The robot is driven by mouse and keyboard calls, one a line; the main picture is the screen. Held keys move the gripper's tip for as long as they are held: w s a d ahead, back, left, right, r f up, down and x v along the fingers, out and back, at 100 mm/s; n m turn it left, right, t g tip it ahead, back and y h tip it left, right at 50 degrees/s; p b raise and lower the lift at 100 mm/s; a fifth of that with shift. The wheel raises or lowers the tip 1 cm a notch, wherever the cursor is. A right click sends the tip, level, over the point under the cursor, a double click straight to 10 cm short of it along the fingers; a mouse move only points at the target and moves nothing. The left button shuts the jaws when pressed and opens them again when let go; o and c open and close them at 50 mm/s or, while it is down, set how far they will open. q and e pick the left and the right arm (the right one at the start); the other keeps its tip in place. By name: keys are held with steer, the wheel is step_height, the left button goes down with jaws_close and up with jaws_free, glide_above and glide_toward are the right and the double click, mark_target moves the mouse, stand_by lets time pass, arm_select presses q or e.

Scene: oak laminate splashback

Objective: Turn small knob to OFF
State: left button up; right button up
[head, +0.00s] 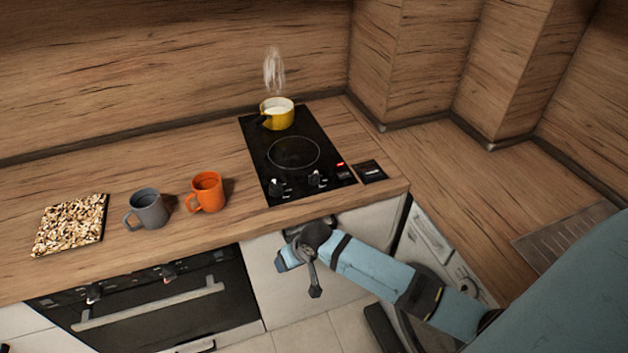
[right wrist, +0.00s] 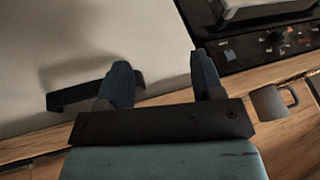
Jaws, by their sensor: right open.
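Two black knobs stand near the front edge of the black cooktop (head: 262,150) in the head view: a left knob (head: 277,187) and a right knob (head: 316,179). Which is the smaller, and where each points, I cannot tell. A small red light (head: 340,164) shows right of them. A yellow pot (head: 278,114) with white contents steams on the rear of the cooktop. My right gripper (head: 282,262) is below the counter edge, before the white cabinet front, apart from the knobs. In the right wrist view its two fingers (right wrist: 158,75) are spread and empty. My left gripper is not in view.
A grey mug (head: 149,210), an orange mug (head: 207,191) and a speckled board (head: 70,225) stand left of the cooktop. The oven (head: 150,310) is below them; its control panel (right wrist: 265,45) shows in the right wrist view. The counter (head: 440,190) right of the cooktop has free room.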

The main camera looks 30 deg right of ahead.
mark_target(314, 174)
steer(key=w+d+r+m+g, duration=0.1)
steer(key=w+d+r, duration=0.1)
steer(key=w+d, duration=0.1)
steer(key=w+d+r+m+g+h+b, duration=0.1)
steer(key=w+d+r, duration=0.2)
steer(key=w, duration=0.1)
steer(key=w+d+r+m+g+h, duration=0.1)
steer(key=w+d+r, duration=0.2)
steer(key=w, duration=0.1)
steer(key=shift+r, duration=0.15)
steer(key=w+d+r+m+g, duration=0.2)
steer(key=w+d+r+m, duration=0.4)
steer(key=d+r, duration=0.45)
steer(key=shift+n+h, duration=0.3)
steer(key=shift+n, duration=0.4)
steer(key=f, duration=0.4)
steer(key=w+f, duration=0.1)
steer(key=f, duration=0.8)
steer(key=shift+w+f, duration=0.1)
steer(key=shift+w, duration=0.05)
steer(key=shift+a, duration=0.1)
steer(key=c, duration=0.9)
